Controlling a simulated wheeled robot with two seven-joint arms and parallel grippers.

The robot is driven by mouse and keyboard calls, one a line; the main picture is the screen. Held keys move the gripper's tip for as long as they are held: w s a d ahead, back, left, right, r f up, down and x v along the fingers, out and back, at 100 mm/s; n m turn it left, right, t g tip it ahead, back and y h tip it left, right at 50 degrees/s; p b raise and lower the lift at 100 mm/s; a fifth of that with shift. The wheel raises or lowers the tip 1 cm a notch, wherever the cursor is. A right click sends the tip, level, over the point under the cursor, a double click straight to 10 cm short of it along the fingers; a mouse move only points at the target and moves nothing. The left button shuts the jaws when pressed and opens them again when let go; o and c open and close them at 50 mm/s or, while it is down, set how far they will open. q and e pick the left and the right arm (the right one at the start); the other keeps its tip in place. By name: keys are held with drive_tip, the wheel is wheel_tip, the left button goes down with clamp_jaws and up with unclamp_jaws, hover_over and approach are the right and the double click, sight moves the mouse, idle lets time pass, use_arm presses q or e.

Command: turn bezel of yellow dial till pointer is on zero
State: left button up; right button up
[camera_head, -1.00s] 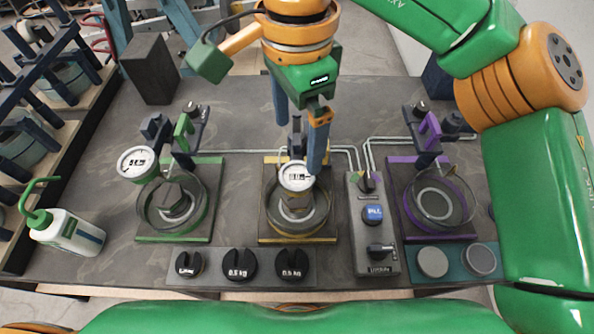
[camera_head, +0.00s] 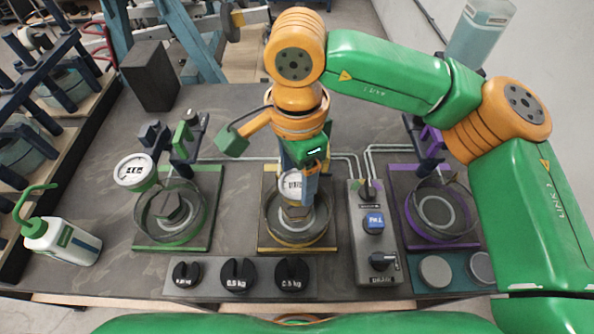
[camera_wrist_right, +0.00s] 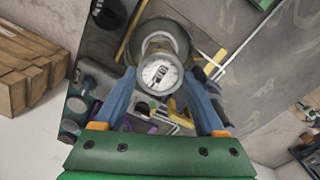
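The yellow dial is a round white-faced gauge (camera_head: 291,185) above the yellow-edged base plate (camera_head: 262,243), at the middle of the bench. It also shows in the right wrist view as the white dial face (camera_wrist_right: 160,75), between my blue fingers. The pointer is too small to read against zero. My right gripper (camera_head: 300,178) points down over the dial, and its fingers partly cover it in the head view. In the wrist view my right gripper (camera_wrist_right: 159,82) is open, one finger on each side of the dial; contact with the bezel is not clear. My left gripper is not in view.
A green station with its own gauge (camera_head: 135,170) stands left, a purple station (camera_head: 437,207) right. A control box (camera_head: 374,240) sits close right of the yellow station. Black weights (camera_head: 238,274) line the front.

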sight(297, 184)
drive_tip(key=c, duration=0.5)
drive_tip(key=shift+f+n+b, duration=0.2)
drive_tip(key=shift+n+b, duration=0.2)
drive_tip(key=shift+b, duration=0.15)
drive_tip(key=shift+n+b, duration=0.4)
drive_tip(key=shift+n, duration=0.3)
drive_tip(key=shift+r+n, duration=0.2)
drive_tip(key=shift+n, duration=0.5)
drive_tip(key=o, duration=1.3)
drive_tip(key=shift+r, duration=0.15)
wheel_tip(297, 184, up, 7)
